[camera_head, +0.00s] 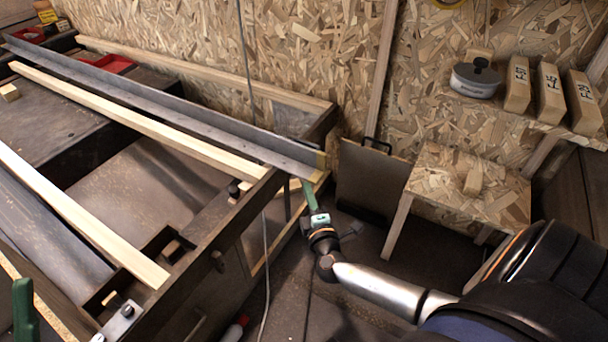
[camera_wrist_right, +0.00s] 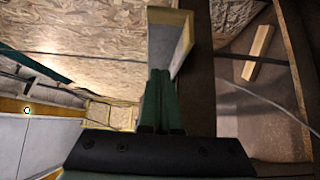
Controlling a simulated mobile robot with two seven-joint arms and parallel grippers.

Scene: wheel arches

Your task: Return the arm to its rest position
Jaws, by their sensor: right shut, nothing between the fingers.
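My right arm comes in from the lower right in the head view. Its gripper (camera_head: 309,188) points up at the near right end of the long grey metal angle bar (camera_head: 190,112). The green fingers are together with nothing between them. In the right wrist view the shut fingers (camera_wrist_right: 160,85) overlap the bar's yellow-edged end (camera_wrist_right: 184,40); I cannot tell whether they touch it. A dark green upright shape (camera_head: 24,312) at the lower left edge of the head view looks like my left gripper's fingers, cut off by the frame.
The dark workbench frame (camera_head: 215,225) and pale wood strips (camera_head: 150,112) fill the left. A chipboard stool (camera_head: 465,185) stands right of the gripper, and a shelf (camera_head: 530,122) holds wood blocks and a grey pot (camera_head: 474,82). A cable (camera_head: 266,260) hangs near the bench.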

